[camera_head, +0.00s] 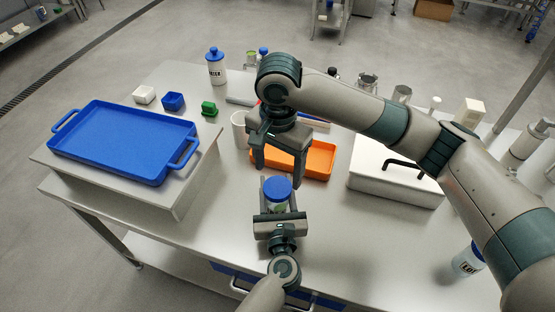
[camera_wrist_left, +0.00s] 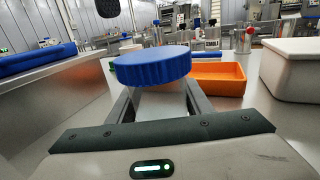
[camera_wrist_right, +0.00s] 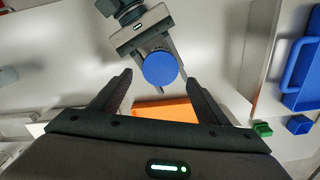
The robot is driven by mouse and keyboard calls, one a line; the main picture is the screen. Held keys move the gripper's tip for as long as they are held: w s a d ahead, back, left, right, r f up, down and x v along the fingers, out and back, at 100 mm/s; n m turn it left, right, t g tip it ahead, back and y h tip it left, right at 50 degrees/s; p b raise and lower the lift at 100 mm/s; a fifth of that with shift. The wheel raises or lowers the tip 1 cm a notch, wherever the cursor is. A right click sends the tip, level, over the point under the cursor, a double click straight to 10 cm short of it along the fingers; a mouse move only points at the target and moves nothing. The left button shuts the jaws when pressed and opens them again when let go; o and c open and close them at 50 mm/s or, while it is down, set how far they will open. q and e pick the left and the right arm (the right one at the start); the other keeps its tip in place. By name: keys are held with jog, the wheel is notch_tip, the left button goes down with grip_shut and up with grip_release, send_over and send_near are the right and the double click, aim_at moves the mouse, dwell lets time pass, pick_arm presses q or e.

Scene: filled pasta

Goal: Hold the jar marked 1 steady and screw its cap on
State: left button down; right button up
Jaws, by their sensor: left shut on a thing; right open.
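The jar (camera_head: 279,207) stands upright near the front middle of the table with its blue cap (camera_head: 277,188) on top. The cap also shows in the left wrist view (camera_wrist_left: 152,66) and the right wrist view (camera_wrist_right: 160,68). My left gripper (camera_head: 279,210) is shut around the jar body below the cap. My right gripper (camera_head: 281,172) is open and empty, above and just behind the cap, fingers pointing down and apart from it. The jar's number and the cap's thread are hidden.
An orange tray (camera_head: 318,159) lies behind the jar. A blue tray (camera_head: 120,140) sits on a raised stand at left. A white lidded box (camera_head: 390,190) stands at right, and a labelled bottle (camera_head: 467,262) at front right. Table around the jar's left is clear.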

jog(key=n, duration=0.6)
jog(key=shift+r, duration=0.2)
jog(key=n, duration=0.6)
jog(key=shift+a+r, duration=0.1)
jog(key=shift+r, duration=0.05)
jog(key=n, duration=0.6)
jog(key=shift+r+n, duration=0.2)
jog(key=shift+n, duration=0.1)
jog(key=n, duration=0.5)
jog(key=shift+r+n, duration=0.15)
jog(key=shift+n, duration=0.25)
jog(key=n, duration=0.6)
jog(key=shift+r, duration=0.15)
jog(key=n, duration=0.6)
jog(key=shift+r, duration=0.15)
jog(key=n, duration=0.6)
jog(key=shift+r, duration=0.15)
jog(key=n, duration=0.5)
jog(key=shift+r+n, duration=0.15)
jog(key=shift+n, duration=0.15)
